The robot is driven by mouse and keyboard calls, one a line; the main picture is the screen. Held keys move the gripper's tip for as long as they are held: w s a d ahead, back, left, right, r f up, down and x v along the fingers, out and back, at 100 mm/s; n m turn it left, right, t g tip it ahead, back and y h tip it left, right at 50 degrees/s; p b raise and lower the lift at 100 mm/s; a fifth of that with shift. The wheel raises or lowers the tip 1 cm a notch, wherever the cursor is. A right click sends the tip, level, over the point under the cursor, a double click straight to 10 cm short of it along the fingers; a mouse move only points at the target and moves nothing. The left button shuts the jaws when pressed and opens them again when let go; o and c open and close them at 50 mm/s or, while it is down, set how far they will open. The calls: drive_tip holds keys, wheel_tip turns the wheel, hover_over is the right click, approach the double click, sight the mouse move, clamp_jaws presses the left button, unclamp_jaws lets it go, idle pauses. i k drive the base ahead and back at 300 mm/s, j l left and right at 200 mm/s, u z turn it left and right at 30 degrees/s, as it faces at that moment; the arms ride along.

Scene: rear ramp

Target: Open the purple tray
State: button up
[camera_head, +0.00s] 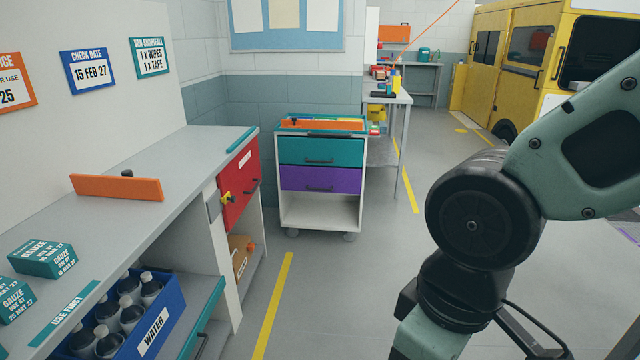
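The purple tray (322,178) is the lower drawer of a small white wheeled cart (289,214) in the middle of the view. It looks shut, its front in line with the teal drawer (322,151) above it. A dark bar handle (320,189) runs across its front. My arm fills the right side, well to the right of the cart and nearer to me. My gripper is out of the frame, below the bottom edge.
A counter (195,160) with a red door (239,183) stands at left. A blue WATER crate (150,325) holds several bottles. Grey floor (340,290) before the cart is clear. A workbench (402,98) stands behind right, and a yellow van (520,50) is farther back.

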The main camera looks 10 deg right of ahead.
sight(293, 177)
drive_tip(key=u, duration=0.35)
drive_tip(key=i+l+u, duration=0.6)
drive_tip(key=i, duration=0.2)
drive_tip(key=i+l+u, duration=0.1)
drive_tip(key=i+l, duration=1.3)
drive_tip(key=i+l+u, duration=0.15)
drive_tip(key=i+l, duration=0.55)
drive_tip(key=l, duration=0.15)
